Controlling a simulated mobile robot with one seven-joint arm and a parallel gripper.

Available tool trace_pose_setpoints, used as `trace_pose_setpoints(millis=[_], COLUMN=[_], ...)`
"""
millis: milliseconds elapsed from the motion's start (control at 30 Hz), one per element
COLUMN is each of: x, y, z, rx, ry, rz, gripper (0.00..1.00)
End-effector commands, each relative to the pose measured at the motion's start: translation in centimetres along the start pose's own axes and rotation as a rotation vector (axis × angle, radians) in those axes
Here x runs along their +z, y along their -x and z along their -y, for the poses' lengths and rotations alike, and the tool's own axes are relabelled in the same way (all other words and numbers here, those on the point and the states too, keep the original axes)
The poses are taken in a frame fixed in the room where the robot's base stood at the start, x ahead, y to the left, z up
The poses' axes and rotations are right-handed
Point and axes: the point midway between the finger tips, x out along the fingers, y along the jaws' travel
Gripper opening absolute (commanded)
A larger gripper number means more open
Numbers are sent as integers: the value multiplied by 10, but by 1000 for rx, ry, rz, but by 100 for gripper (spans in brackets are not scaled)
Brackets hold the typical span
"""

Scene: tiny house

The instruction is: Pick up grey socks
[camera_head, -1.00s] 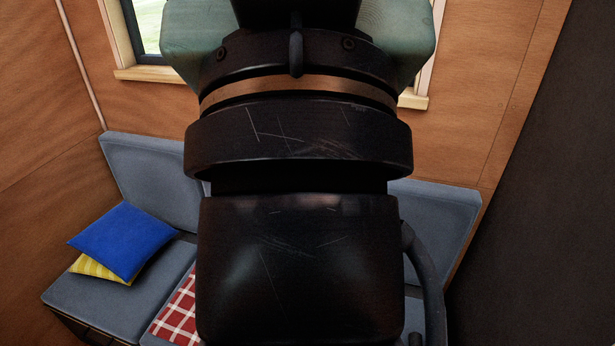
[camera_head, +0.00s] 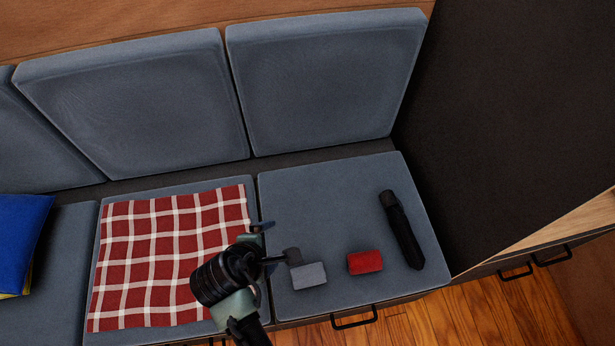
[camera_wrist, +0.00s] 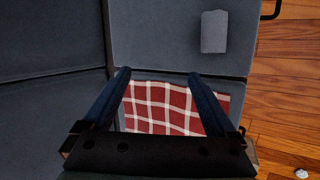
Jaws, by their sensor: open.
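The grey socks (camera_head: 309,276) are a small folded bundle on the right seat cushion (camera_head: 330,215), near its front edge. In the wrist view they show as a pale grey block (camera_wrist: 214,32) beyond the tip of my right finger. My gripper (camera_head: 277,242) is over the bench, just up and left of the socks in the head view. In the wrist view my gripper (camera_wrist: 159,74) has its two fingers wide apart with nothing between them but the bench and cloth below. It is apart from the socks.
A red folded bundle (camera_head: 365,262) lies right of the socks, with a black umbrella-like object (camera_head: 402,230) farther right. A red checked cloth (camera_head: 165,250) covers the middle cushion. A blue pillow (camera_head: 18,235) is at left. A dark wall (camera_head: 510,130) bounds the right side.

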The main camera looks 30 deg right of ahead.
Motion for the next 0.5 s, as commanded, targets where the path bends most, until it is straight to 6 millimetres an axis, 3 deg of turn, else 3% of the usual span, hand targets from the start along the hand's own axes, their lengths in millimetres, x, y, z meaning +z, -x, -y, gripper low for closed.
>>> trace_pose_setpoints(millis=[33, 100, 200, 500], x=[5, 13, 20, 28], y=[-20, -31, -40, -90], z=[34, 63, 87, 102], rx=[-62, -125, -177, -193], ry=[63, 134, 193, 209], rz=[40, 81, 113, 122], gripper=[92, 92, 92, 92])
